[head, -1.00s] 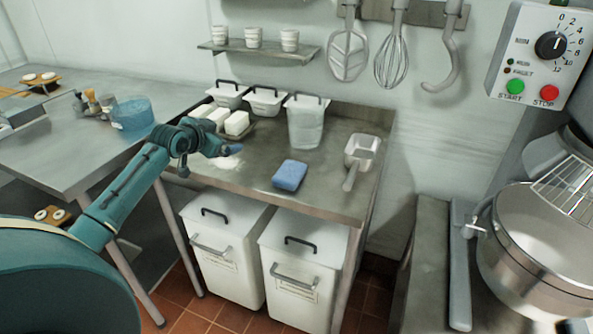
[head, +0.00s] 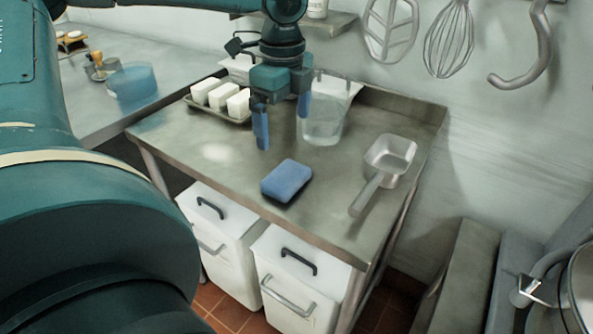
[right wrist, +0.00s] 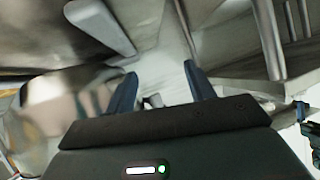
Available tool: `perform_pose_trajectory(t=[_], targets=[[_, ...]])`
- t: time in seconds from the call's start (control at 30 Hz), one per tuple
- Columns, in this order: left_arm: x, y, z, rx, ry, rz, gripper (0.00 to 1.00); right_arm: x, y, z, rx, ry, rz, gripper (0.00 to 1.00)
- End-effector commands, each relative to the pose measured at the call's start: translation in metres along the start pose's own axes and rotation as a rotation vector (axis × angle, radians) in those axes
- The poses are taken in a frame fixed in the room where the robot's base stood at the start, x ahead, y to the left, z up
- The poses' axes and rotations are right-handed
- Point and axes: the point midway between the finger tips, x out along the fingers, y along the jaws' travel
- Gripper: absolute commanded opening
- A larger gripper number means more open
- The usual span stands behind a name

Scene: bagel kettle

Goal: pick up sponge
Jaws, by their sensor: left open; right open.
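A blue sponge (head: 287,180) lies flat on the steel table (head: 226,165) in the head view, near its front edge. My left gripper (head: 283,125) points down above the table, behind the sponge and a little to its left, apart from it. Its two blue fingers are spread and nothing is between them. My right gripper (right wrist: 160,88) shows only in the right wrist view, with its fingers apart and nothing between them. I do not make out the sponge in that view.
A metal scoop (head: 388,160) lies right of the sponge. A clear container (head: 322,122) stands behind, close to my left gripper. A tray (head: 215,113) with white blocks (head: 221,95) sits at the back left. White bins (head: 305,290) stand under the table. Utensils hang on the wall.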

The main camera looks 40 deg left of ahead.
Motion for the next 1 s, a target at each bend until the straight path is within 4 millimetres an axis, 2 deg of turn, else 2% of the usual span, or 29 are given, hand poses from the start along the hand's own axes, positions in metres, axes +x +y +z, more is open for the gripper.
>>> perform_pose_trajectory(t=[0.1,0.3,0.57,0.83,1.0], targets=[[0.025,0.002,-0.001,0.001,0.001,0.009,1.00,0.001,-0.001,0.006,0.006,-0.004,-0.003,0.54],[0.060,0.001,0.000,-0.001,0.001,0.003,1.00,0.002,-0.001,0.008,0.018,-0.001,-0.008,0.54],[0.079,0.001,-0.001,-0.002,0.000,0.001,1.00,0.002,-0.001,0.005,0.023,0.009,-0.010,0.54],[0.117,0.003,-0.005,-0.002,0.000,0.001,1.00,0.004,0.000,0.009,0.030,0.010,-0.010,0.54],[0.124,0.003,-0.005,-0.002,0.001,-0.003,1.00,0.005,0.000,0.009,0.034,0.011,-0.010,0.54]])
